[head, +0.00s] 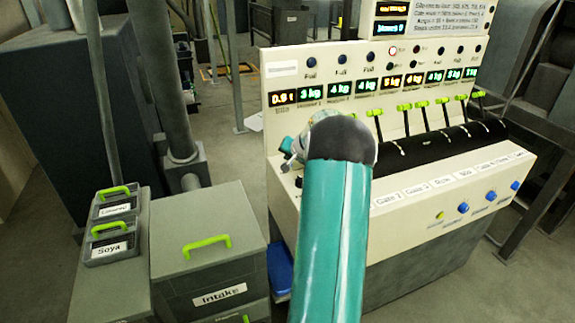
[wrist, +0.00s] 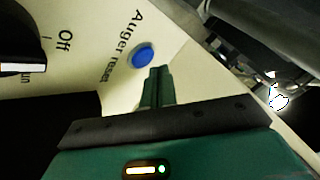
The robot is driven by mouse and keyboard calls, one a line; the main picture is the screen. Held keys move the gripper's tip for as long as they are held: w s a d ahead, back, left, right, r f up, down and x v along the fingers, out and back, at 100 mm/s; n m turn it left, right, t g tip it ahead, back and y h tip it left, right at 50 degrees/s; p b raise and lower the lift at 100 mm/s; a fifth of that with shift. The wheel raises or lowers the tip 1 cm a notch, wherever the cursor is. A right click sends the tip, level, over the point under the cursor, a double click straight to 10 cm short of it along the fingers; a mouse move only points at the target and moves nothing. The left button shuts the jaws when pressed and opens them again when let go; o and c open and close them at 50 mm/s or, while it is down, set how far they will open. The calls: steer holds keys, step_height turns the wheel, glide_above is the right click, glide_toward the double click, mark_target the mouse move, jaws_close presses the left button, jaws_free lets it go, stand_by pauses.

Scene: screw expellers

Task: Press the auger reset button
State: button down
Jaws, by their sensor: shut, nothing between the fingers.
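The auger reset button is a round blue button (wrist: 144,57) on the cream panel in the wrist view, with "Auger reset" printed beside it. My gripper (wrist: 158,72) is shut and empty. Its green fingertips lie just below and right of the button in the picture, with the whole blue face showing. I cannot tell how far the tips are above the panel. In the head view my teal arm reaches over the left part of the console (head: 425,185) and hides this button and the fingertips.
A black rotary knob (wrist: 20,50) marked "Off" and partly hidden "Run" is left of the button. The console carries green-handled levers (head: 421,104), lit displays (head: 390,82) and several blue front buttons (head: 463,208). A grey "Intake" bin (head: 205,262) and a "Soya" box (head: 108,246) stand left.

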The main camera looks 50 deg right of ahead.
steer(key=shift+f, duration=0.15)
steer(key=shift+f, duration=0.3)
steer(key=shift+f, duration=0.5)
stand_by(0.8)
steer(key=shift+r, duration=0.9)
steer(key=shift+r, duration=0.1)
steer(key=shift+r, duration=2.45)
